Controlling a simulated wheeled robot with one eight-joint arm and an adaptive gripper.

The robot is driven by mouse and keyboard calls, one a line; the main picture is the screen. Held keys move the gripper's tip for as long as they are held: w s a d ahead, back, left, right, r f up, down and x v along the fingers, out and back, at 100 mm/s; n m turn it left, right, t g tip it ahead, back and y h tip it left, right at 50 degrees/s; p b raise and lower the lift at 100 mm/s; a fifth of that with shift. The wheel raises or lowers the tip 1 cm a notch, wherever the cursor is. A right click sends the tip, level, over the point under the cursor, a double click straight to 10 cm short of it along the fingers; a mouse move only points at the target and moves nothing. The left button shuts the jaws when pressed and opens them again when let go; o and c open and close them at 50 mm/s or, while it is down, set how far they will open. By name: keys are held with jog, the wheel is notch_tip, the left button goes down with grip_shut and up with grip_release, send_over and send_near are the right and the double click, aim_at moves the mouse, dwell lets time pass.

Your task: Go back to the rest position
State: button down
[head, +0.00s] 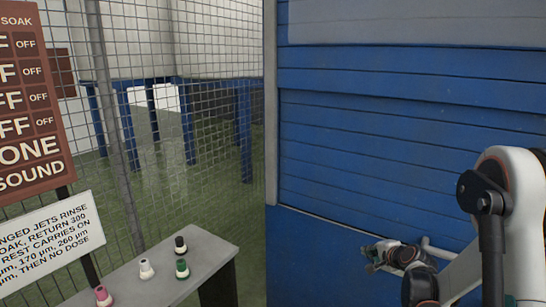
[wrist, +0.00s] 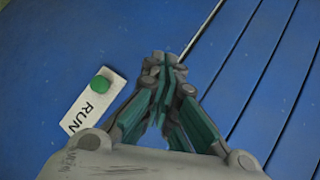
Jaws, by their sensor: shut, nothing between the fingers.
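My gripper (head: 374,256) is at the lower right of the head view, in front of the blue planked wall and pointing left. In the wrist view, my gripper (wrist: 165,62) has its green-padded fingers together at the tips, with nothing between them. A green round button (wrist: 101,84) on a white plate marked RUN (wrist: 90,106) is on the blue surface, left of the fingers. The fingers appear apart from the button; the exact gap cannot be told.
A blue planked wall (head: 410,130) fills the right. A wire mesh fence (head: 215,100) stands at left. A grey bench (head: 205,262) carries several small pieces with coloured tops. A brown sign (head: 35,100) and a white sign (head: 45,245) stand at far left.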

jog(key=s+a+r+n+g, duration=0.1)
jog(key=s+a+r+n, duration=0.35)
jog(key=s+r, duration=0.4)
jog(key=s+a+r+n+g, duration=0.1)
jog(key=s+a+r+n, duration=0.35)
jog(key=s+r, duration=0.4)
jog(key=s+a+n+g+h, duration=0.1)
jog(key=s+a+n, duration=0.1)
jog(key=s, duration=0.9)
jog(key=s+a+n+g, duration=0.1)
jog(key=s+a+n, duration=0.2)
jog(key=s, duration=0.8)
jog(key=shift+n+h, duration=0.4)
jog(key=shift+n, duration=0.2)
jog(key=shift+s, duration=0.1)
dwell(2.6)
